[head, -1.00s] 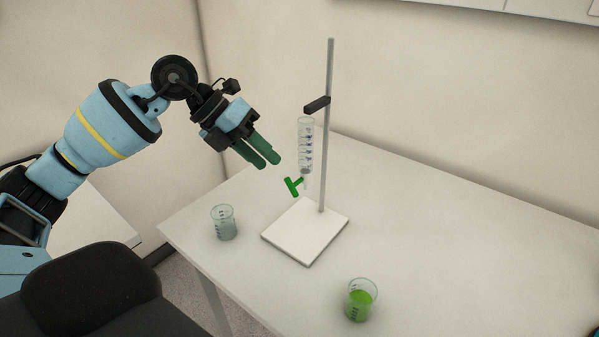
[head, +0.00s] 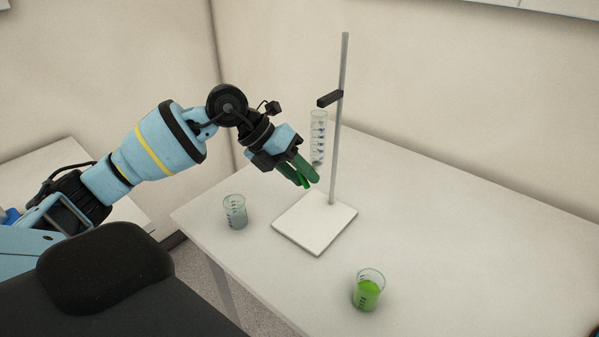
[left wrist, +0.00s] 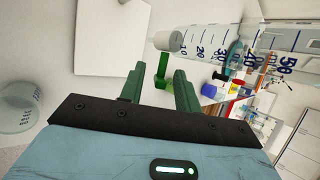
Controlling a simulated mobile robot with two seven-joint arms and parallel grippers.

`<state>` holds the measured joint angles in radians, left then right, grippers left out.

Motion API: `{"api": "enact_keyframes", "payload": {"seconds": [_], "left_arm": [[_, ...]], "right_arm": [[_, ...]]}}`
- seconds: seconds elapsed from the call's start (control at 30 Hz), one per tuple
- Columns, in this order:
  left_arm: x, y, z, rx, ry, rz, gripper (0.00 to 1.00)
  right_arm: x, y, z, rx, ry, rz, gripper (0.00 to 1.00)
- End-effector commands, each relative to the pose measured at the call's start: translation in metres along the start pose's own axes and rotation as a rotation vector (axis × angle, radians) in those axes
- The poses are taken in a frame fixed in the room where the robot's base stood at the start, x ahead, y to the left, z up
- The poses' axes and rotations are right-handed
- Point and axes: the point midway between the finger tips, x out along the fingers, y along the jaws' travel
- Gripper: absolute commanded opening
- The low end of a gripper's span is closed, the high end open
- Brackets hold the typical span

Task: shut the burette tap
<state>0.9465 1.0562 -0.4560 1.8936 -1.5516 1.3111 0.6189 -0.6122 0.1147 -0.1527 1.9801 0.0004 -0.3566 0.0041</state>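The burette (head: 318,138) is a clear graduated tube clamped upright on a stand; it also shows large in the left wrist view (left wrist: 225,42). Its green tap (left wrist: 161,70) shows below the tube's end in the left wrist view. My left gripper (left wrist: 158,85) has its two dark green fingers apart, one on either side of the tap handle. A gap shows at the left finger; the right finger looks very near the handle, and I cannot tell if it touches. In the head view my left gripper (head: 304,177) is at the burette's lower end and mostly hides the tap. My right gripper is out of view.
The stand has a white base plate (head: 315,224), a grey rod (head: 339,120) and a black clamp (head: 329,99). A beaker of green liquid (head: 368,291) stands in front. The table's right side is clear.

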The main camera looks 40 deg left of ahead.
Motion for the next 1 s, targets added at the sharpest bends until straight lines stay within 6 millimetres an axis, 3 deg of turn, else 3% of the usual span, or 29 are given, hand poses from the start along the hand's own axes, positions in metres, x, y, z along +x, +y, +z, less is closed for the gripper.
{"api": "enact_keyframes", "payload": {"seconds": [0.1, 0.37, 0.73, 1.0], "left_arm": [[0.0, 0.0, 0.0, 0.0, 0.0, 0.0, 0.31], [0.0, 0.0, 0.0, 0.0, 0.0, 0.0, 0.0], [0.0, 0.002, 0.0, -0.017, 0.002, -0.032, 0.0], [0.002, 0.006, -0.001, -0.081, 0.004, -0.177, 0.0]], "right_arm": [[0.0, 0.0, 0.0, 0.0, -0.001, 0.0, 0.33], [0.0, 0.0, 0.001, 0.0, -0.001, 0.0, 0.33], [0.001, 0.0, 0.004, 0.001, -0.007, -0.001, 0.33], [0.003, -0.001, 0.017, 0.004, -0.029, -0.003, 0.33]]}}
